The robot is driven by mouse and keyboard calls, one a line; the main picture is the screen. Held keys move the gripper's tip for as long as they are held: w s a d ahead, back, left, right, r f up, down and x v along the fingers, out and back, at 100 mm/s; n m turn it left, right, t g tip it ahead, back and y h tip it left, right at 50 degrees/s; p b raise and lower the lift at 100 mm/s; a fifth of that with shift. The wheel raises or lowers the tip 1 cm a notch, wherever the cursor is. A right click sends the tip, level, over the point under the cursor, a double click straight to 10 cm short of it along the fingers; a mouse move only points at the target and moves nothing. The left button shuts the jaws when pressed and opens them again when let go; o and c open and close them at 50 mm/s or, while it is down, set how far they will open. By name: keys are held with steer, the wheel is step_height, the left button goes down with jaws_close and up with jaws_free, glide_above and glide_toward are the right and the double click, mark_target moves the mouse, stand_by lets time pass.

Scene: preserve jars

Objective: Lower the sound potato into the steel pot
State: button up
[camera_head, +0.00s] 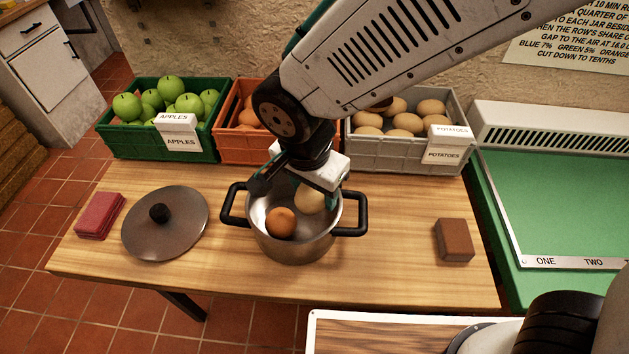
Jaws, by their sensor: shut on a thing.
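The steel pot (291,246) stands on the wooden table with its two black handles out to left and right. An orange-brown round fruit or vegetable (281,223) lies inside it at the front. A pale tan potato (309,199) is at the pot's mouth, towards the back right. My gripper (318,188) is over the pot's back rim, pointing down, and is shut on this potato. The fingertips are partly hidden by the gripper body, and I cannot tell whether the potato touches the pot's bottom.
A steel lid (165,222) and a red block (100,215) lie left of the pot. A brown block (453,240) lies to the right. Crates of apples (118,143), orange produce (232,150) and potatoes (395,153) stand along the back.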

mark_target(314, 205)
steer(key=shift+f, duration=2.35)
steer(key=o, duration=1.2)
steer(key=shift+c, duration=0.2)
steer(key=shift+r, duration=0.15)
